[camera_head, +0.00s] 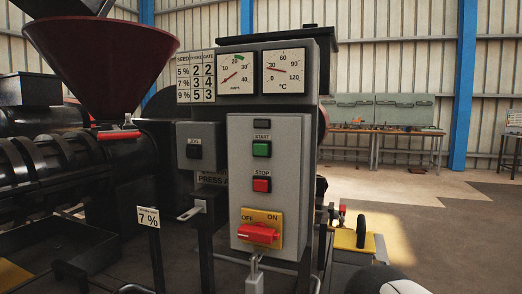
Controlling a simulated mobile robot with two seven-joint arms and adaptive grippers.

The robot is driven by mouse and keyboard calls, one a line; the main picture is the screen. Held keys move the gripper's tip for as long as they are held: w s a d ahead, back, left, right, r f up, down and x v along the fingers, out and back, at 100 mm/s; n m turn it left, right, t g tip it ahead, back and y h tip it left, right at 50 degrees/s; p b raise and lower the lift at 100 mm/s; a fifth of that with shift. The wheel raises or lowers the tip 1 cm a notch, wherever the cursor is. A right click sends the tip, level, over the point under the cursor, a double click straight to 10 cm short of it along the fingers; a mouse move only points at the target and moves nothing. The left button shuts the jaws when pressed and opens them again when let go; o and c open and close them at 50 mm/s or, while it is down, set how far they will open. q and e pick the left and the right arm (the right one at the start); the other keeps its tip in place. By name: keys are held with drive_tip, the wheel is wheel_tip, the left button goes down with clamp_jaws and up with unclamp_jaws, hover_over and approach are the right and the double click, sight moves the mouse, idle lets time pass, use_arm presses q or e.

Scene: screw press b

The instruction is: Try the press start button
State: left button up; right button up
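The green START button (261,149) sits on the upper part of the light grey control box (288,190), with its label above it. The red STOP button (261,185) is below it. Lower down is a yellow OFF/ON plate (276,217) with a red rotary handle (257,233) lying nearly level; which setting it marks is unclear. A small dark window (262,123) above START shows no light. Neither gripper is in view. A white and black rounded part at the bottom right edge looks like my arm; nothing of mine touches the buttons.
Left of the box are a JOG button (194,152), a small lever (190,212) and a "7 %" tag (148,217). Above are an amps gauge (235,73), a temperature gauge (284,72) and a seed chart (196,77). A dark red hopper (100,55) stands left. Floor behind right is open.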

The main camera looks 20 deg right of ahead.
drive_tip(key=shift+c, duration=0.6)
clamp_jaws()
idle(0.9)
